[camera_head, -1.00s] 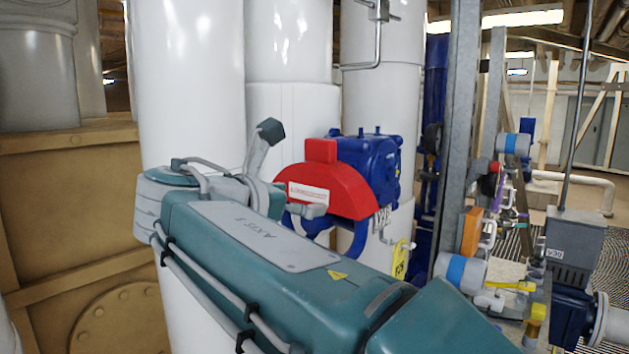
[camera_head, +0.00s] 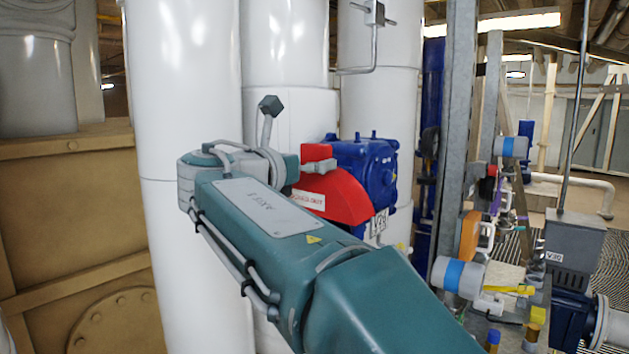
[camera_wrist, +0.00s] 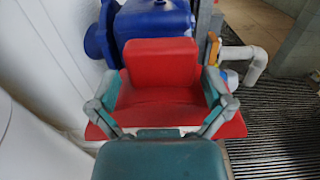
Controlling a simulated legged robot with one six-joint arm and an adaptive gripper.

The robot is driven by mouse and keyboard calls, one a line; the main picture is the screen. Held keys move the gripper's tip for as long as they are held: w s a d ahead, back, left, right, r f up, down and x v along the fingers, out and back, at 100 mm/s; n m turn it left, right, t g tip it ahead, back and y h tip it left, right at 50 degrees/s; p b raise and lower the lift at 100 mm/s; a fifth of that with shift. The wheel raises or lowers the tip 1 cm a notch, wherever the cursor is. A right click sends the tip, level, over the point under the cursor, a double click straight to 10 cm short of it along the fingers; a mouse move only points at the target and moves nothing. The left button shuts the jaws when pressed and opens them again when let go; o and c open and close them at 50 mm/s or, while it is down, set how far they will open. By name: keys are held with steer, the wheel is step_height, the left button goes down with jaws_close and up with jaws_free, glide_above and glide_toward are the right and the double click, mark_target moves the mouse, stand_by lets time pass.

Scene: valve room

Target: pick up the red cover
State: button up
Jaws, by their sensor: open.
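The red cover (camera_head: 346,197) is a half-round piece with a raised block on top and a white label. It sits against the blue valve body (camera_head: 379,165). In the wrist view the red cover (camera_wrist: 161,60) fills the middle, with its block upright. My gripper (camera_head: 318,165) is at the block in the head view. In the wrist view my gripper (camera_wrist: 161,86) is open, with one finger on each side of the block. I cannot tell whether the fingers touch it. My arm hides the lower left of the cover in the head view.
White pipes (camera_head: 190,200) stand behind and left of my arm. A grey metal post (camera_head: 457,150) stands to the right, with smaller valves and fittings (camera_head: 465,277) beyond it. A dark grating (camera_wrist: 275,125) lies to the right in the wrist view.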

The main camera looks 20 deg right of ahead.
steer(key=shift+w+d, duration=0.4)
steer(key=shift+d, duration=0.1)
steer(key=c, duration=1.1)
steer(key=shift+r, duration=0.1)
step_height(320, 180, up, 9)
steer(key=shift+a+r, duration=0.1)
steer(key=shift+r, duration=0.25)
